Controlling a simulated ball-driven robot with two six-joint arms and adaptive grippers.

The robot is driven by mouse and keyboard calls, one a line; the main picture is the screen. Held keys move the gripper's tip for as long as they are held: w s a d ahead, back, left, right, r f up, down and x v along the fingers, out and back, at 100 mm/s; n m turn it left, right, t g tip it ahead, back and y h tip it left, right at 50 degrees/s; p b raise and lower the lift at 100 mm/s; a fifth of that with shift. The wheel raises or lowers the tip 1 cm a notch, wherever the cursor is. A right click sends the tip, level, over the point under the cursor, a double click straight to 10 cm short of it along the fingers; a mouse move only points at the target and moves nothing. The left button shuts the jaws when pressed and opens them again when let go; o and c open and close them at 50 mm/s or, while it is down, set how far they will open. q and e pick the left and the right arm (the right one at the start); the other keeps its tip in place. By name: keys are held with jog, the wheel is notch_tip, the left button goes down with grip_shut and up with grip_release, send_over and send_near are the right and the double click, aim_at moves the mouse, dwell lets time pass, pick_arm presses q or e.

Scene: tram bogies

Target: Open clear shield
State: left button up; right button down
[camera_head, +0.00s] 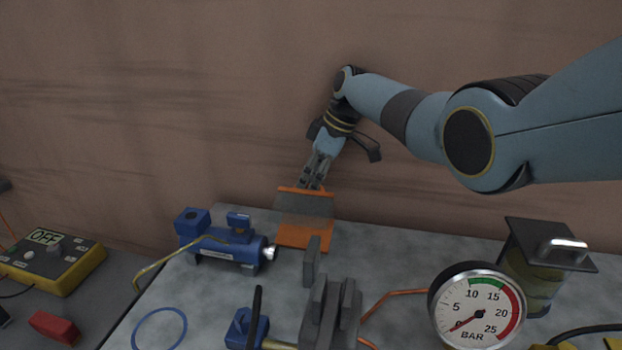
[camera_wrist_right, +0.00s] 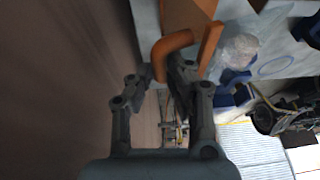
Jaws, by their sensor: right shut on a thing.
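The clear shield (camera_head: 304,237) has orange edges and a greyish see-through middle. It stands at the back of the grey bench, beside the blue pump. My right gripper (camera_head: 314,182) reaches down to its top edge from behind. In the right wrist view the shield's orange handle (camera_wrist_right: 174,44) passes between the fingers of my right gripper (camera_wrist_right: 163,73), which are shut on it. The shield's exact tilt is hard to tell. My left gripper is not in view.
A blue pump (camera_head: 226,240) stands left of the shield. Grey upright plates (camera_head: 330,312) are in front. A pressure gauge (camera_head: 477,307) and a black-topped canister (camera_head: 535,270) stand at the right. A yellow OFF box (camera_head: 50,262) is at the far left.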

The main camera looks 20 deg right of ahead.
jog(key=c, duration=1.3)
grip_release()
jog(key=shift+w+r, duration=0.1)
jog(key=shift+r, duration=0.05)
jog(key=v, duration=1.2)
